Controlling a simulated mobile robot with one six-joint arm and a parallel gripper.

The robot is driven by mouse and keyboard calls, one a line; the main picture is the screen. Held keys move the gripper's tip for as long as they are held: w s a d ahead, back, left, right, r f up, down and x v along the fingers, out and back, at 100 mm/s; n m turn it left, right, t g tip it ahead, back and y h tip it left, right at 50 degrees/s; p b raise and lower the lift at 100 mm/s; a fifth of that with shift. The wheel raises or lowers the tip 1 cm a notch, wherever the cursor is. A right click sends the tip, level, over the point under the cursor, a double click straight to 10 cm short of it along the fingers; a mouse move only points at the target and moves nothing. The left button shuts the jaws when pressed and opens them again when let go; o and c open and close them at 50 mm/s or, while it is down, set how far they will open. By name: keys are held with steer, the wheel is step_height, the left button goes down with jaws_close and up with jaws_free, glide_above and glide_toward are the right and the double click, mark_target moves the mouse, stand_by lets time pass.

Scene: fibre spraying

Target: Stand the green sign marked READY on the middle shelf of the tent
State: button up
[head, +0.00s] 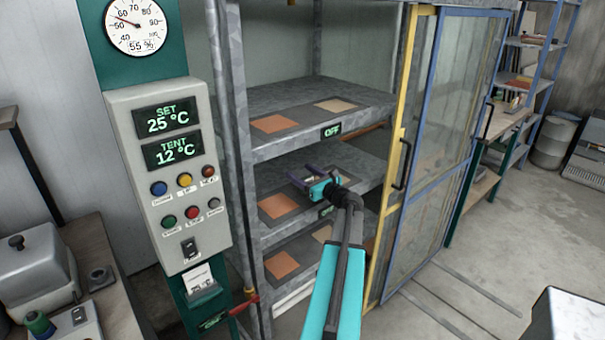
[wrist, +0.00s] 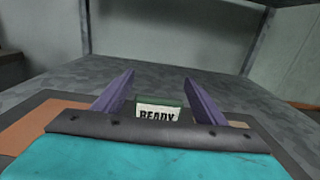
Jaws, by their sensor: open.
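The READY sign (wrist: 158,113) shows in the wrist view between my two purple fingers, with a green top edge and a white face with dark letters. It looks upright on the grey shelf surface; its lower part is hidden behind my gripper's body. My gripper (wrist: 158,77) is open, with a finger on each side of the sign and gaps visible. In the head view my gripper (head: 307,175) is over the middle shelf (head: 352,165) of the tent. The sign cannot be made out clearly there.
The top shelf (head: 290,98) is close above, with a lit OFF label (head: 332,131). Orange panels (head: 278,206) lie on the shelves. The yellow-framed post (head: 402,130) and glazed door (head: 440,130) stand right of the opening. A control box (head: 170,180) stands at left.

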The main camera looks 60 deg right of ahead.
steer(key=b+v, duration=0.2)
steer(key=v, duration=0.9)
steer(key=shift+s+a, duration=0.1)
steer(key=shift+s, duration=0.15)
steer(key=shift+w, duration=0.1)
stand_by(0.5)
